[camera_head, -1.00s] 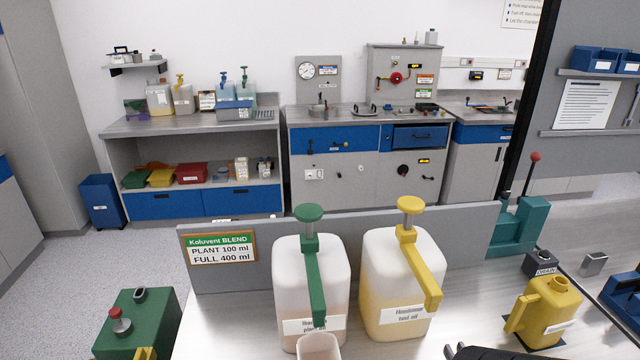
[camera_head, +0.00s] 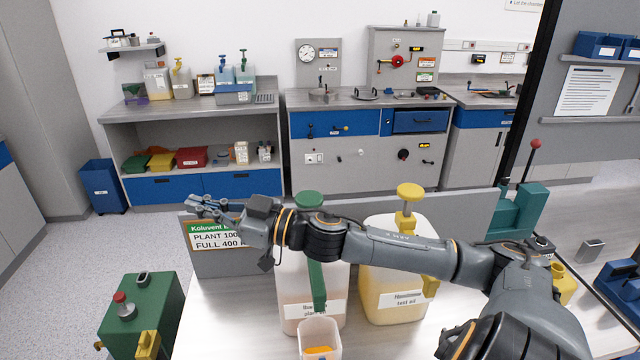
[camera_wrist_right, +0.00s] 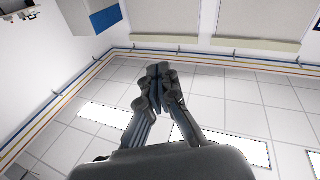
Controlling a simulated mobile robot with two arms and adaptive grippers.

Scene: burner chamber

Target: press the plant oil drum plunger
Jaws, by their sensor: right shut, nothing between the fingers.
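The plant oil drum (camera_head: 300,302) is a pale jug with a green plunger knob (camera_head: 309,199) and a green spout. It stands on the bench in the head view. My right arm crosses in front of it and hides the drum's upper part and the plunger stem. My right gripper (camera_head: 200,205) is shut and empty, left of the plunger, in front of the Koluvent Blend sign (camera_head: 212,240). In the right wrist view the gripper (camera_wrist_right: 158,70) has its fingers together against a ceiling. A clear cup (camera_head: 320,332) with some orange content stands under the green spout. My left gripper is out of view.
The yellow-topped test oil drum (camera_head: 385,295) stands right of the plant oil drum, partly behind my arm. A green box (camera_head: 145,310) with a red knob is at the lower left. A teal lever device (camera_head: 518,210) and a grey panel border the bench.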

